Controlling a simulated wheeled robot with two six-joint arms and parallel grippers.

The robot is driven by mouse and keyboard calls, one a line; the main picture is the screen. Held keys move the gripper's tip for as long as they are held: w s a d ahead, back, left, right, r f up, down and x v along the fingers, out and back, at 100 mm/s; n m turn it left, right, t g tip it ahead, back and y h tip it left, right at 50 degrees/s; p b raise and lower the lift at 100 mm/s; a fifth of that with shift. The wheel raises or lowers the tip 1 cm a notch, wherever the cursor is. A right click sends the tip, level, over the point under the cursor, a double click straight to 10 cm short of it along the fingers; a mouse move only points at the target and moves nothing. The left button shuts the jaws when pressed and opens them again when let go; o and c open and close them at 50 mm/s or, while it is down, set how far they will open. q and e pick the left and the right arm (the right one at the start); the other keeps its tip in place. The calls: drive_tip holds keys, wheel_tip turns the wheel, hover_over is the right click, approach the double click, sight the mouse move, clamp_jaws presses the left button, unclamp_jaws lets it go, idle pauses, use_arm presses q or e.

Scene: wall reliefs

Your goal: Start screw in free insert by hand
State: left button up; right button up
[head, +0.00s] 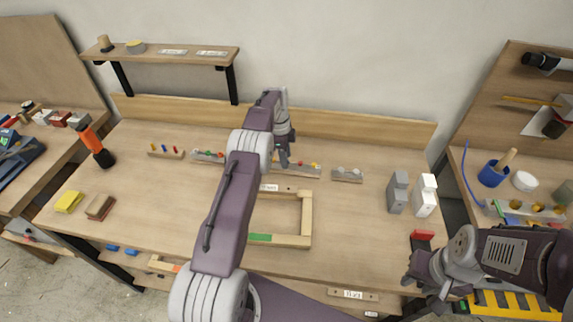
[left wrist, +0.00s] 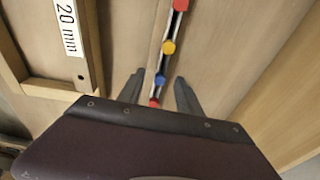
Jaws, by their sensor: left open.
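My left gripper (head: 284,161) reaches over the back middle of the bench, its fingers pointing down. In the left wrist view its two fingers (left wrist: 159,92) are apart, on either side of a narrow rack (left wrist: 156,62). Red, yellow and blue screw heads sit in a row along this rack. The blue head (left wrist: 160,80) and a red head (left wrist: 154,103) lie between the fingers, with no visible grip on them. In the head view the rack (head: 297,168) is partly hidden by my left arm. My right gripper (head: 428,284) hangs at the bench's right front; its finger gap is unclear. I cannot make out a free insert.
A wooden frame (head: 307,215) with a 20 mm label (left wrist: 68,25) lies beside the rack. Other small racks (head: 165,152) (head: 347,175) stand along the back. Grey and white blocks (head: 397,192) (head: 424,196) stand right.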

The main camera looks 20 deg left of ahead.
use_arm(q)
drive_tip(key=shift+d+f, duration=0.15)
drive_tip(key=shift+f, duration=1.15)
clamp_jaws()
drive_tip(key=shift+r, duration=0.15)
drive_tip(key=shift+w+r, duration=0.1)
drive_tip(key=shift+r, duration=0.3)
wheel_tip(320, 180, up, 3)
drive_tip(key=s+d+r+b, duration=0.2)
drive_tip(key=d+r, duration=0.5)
drive_tip(key=d, duration=0.4)
drive_tip(key=shift+s+d, duration=0.25)
drive_tip(key=shift+s, duration=0.2)
drive_tip(key=shift+w, duration=0.1)
